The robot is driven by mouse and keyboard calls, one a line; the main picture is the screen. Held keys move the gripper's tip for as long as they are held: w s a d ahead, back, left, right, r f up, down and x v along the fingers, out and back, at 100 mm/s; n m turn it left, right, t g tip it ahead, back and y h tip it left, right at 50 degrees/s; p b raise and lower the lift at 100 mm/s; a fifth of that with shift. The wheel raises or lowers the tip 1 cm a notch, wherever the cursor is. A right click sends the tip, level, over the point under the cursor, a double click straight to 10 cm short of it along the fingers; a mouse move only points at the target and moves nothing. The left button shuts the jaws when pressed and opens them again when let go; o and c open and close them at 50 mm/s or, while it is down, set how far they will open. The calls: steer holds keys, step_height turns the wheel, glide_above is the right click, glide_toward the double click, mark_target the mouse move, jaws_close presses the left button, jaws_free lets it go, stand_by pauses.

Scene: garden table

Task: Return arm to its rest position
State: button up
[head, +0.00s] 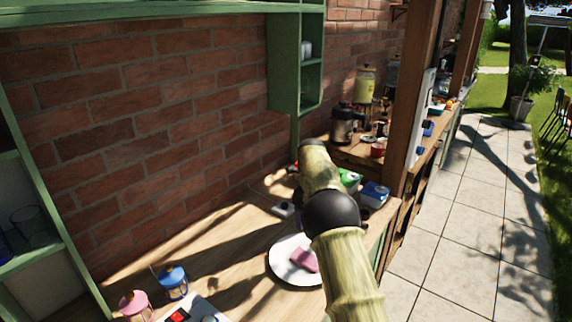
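My arm reaches up from the bottom of the head view over the wooden counter (232,272). It has pale bamboo-like links and a black ball-shaped joint. The upper link ends over the counter near the brick wall. I cannot make out my gripper or its fingers, and cannot see whether it holds anything. A white plate (281,264) with a pink item (304,260) on it lies on the counter, partly behind my arm.
A blue lantern (173,282) and a pink lantern (135,304) stand at the front left. A blue and white container (374,195) is right of my arm. A green shelf (297,75) hangs on the brick wall. A wooden post (409,110) stands right. The paved path (462,215) is clear.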

steer(key=s+d+r+n+t, duration=0.1)
steer(key=s+d+n, duration=0.2)
steer(key=s+n, duration=0.25)
steer(key=s+d+r+n, duration=0.1)
steer(key=s+d+n, duration=0.2)
steer(key=s+n, duration=0.3)
steer(key=s+f+n+t, duration=0.1)
steer(key=s+f+n, duration=0.1)
steer(key=s+n, duration=1.2)
steer(key=s, duration=1)
steer(key=shift+s+a+f+t, duration=0.15)
steer(key=shift+s+a+t, duration=0.15)
steer(key=shift+s, duration=0.1)
steer(key=shift+d, duration=0.1)
